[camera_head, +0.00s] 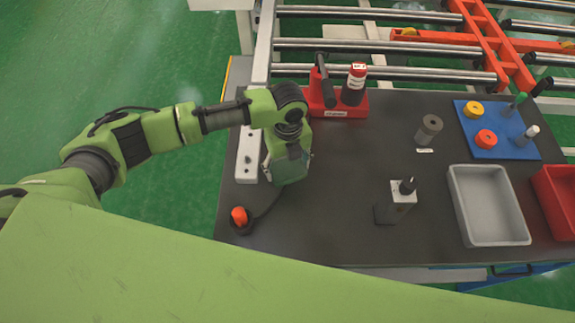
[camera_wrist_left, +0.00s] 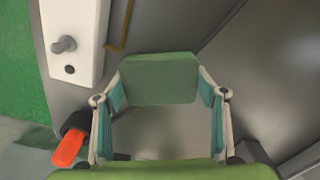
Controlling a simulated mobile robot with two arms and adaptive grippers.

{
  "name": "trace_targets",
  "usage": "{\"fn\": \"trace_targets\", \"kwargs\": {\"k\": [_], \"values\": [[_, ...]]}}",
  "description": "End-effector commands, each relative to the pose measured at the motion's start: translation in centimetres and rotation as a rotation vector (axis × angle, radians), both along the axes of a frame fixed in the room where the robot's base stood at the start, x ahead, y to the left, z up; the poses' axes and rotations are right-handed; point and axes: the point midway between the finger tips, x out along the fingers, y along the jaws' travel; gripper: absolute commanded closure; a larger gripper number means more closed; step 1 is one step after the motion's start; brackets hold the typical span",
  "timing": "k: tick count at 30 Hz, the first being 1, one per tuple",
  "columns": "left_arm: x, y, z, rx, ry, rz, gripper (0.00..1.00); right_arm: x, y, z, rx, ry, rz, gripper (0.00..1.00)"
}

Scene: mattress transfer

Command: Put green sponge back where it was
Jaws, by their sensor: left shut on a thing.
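The green sponge (camera_wrist_left: 160,80) shows in the left wrist view as a block between the two fingers. My left gripper (camera_head: 288,168) is over the left part of the dark table in the head view and hides most of what it holds there. In the left wrist view the fingers of my left gripper (camera_wrist_left: 162,98) press on both sides of the sponge, so it is shut on it. The gap between the sponge and the table cannot be told. My right gripper is not in view.
A red holder (camera_head: 340,110) with bottles stands behind the gripper. A grey tray (camera_head: 455,205), a blue board (camera_head: 480,148) and a dark-topped block (camera_head: 402,198) stand right. The table's middle (camera_head: 350,165) is clear.

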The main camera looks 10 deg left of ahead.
Motion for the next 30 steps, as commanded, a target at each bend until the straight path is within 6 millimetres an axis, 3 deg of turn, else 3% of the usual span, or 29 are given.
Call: {"fn": "trace_targets", "kwargs": {"k": [2, 3, 5, 18, 23, 30], "values": [[0.0, 0.0, -0.3, -0.001, 0.001, 0.0, 0.55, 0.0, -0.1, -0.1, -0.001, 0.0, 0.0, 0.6], [0.0, 0.0, -0.3, 0.0, 0.0, 0.0, 0.3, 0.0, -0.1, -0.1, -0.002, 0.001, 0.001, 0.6], [0.0, 0.0, -0.3, 0.0, 0.0, 0.0, 0.19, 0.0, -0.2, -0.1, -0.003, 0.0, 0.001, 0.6], [0.1, 0.0, 0.6, -0.001, -0.002, 0.0, 0.19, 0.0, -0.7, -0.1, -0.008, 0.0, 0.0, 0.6], [0.1, 0.0, 3.2, -0.002, -0.005, -0.002, 0.19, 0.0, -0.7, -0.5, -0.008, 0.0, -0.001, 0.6], [0.2, -0.1, 8.4, -0.002, -0.005, 0.0, 0.19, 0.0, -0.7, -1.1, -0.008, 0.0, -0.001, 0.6]]}}
